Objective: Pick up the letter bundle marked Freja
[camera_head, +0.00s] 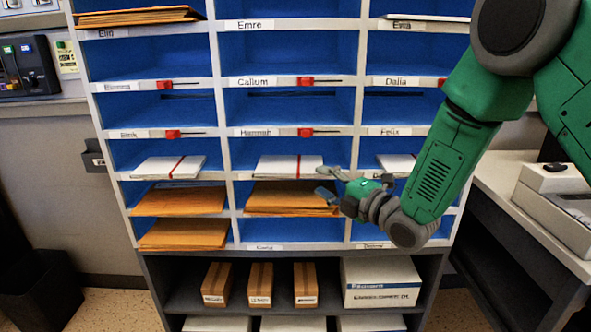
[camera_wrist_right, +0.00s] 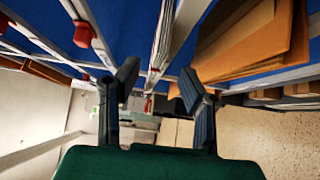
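White letter bundles lie in one row of the blue pigeonhole rack: one at left (camera_head: 168,167) with a red band, one in the middle (camera_head: 288,166), also with a reddish band, and one at right (camera_head: 397,163), partly behind my arm. I cannot read the name Freja on any of them. My right gripper (camera_head: 328,183) is open and empty, at the right front corner of the middle bundle. In the right wrist view, the open fingers (camera_wrist_right: 160,85) have a white bundle's edge (camera_wrist_right: 163,35) beyond the gap between them. My left gripper is not in view.
Orange envelopes (camera_head: 290,197) fill the slot under the middle bundle, close to the gripper. Red sliders (camera_head: 305,132) stick out on the shelf edges above. Brown boxes (camera_head: 260,284) and a white box (camera_head: 381,282) stand below. A desk (camera_head: 520,205) with a grey machine is at right.

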